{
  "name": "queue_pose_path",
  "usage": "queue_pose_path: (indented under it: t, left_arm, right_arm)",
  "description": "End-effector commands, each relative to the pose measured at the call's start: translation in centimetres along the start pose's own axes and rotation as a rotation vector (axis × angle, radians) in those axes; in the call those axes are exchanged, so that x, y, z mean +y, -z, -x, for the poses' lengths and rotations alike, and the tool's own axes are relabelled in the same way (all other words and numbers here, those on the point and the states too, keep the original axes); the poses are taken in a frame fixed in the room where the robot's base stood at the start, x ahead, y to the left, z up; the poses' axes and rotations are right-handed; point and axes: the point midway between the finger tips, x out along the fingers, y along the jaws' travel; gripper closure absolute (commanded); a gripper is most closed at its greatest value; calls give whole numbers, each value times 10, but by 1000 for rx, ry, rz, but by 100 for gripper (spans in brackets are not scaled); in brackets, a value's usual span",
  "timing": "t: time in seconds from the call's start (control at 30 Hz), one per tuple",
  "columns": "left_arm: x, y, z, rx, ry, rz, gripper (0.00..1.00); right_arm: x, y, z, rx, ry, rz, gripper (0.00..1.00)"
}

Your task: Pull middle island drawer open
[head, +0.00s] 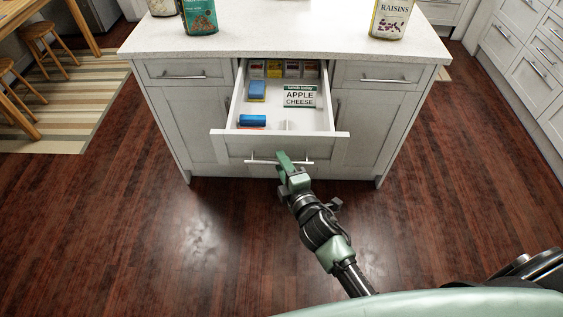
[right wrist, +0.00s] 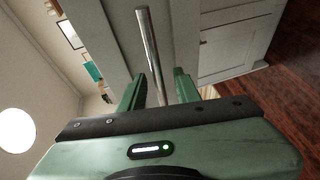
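The middle island drawer (head: 232,143) stands pulled out, with its inside in plain view. Its bar handle (head: 262,162) runs across the front; in the right wrist view the handle (right wrist: 150,50) is a long metal rod. My right gripper (head: 293,162) is at the handle, in front of the drawer face. In the right wrist view its two green fingers (right wrist: 160,88) stand apart, with the rod running between them and gaps showing beside it. Whether either finger touches the rod I cannot tell. My left gripper is not in view.
The white countertop (head: 290,35) carries a raisins package (head: 391,18) and other packages. The wood floor in front is clear.

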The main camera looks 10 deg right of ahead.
Motion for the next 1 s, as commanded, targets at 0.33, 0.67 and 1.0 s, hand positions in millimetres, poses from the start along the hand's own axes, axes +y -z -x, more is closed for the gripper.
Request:
queue_pose_path:
  t: [0.33, 0.67, 1.0]
  left_arm:
    - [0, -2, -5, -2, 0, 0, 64]
    - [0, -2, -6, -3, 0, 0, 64]
    - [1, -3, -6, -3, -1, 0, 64]
  right_arm:
    - [-2, 0, 57, 0, 2, 0, 67]
    - [0, 0, 71, -1, 0, 1, 67]
    - [0, 0, 70, 0, 0, 0, 67]
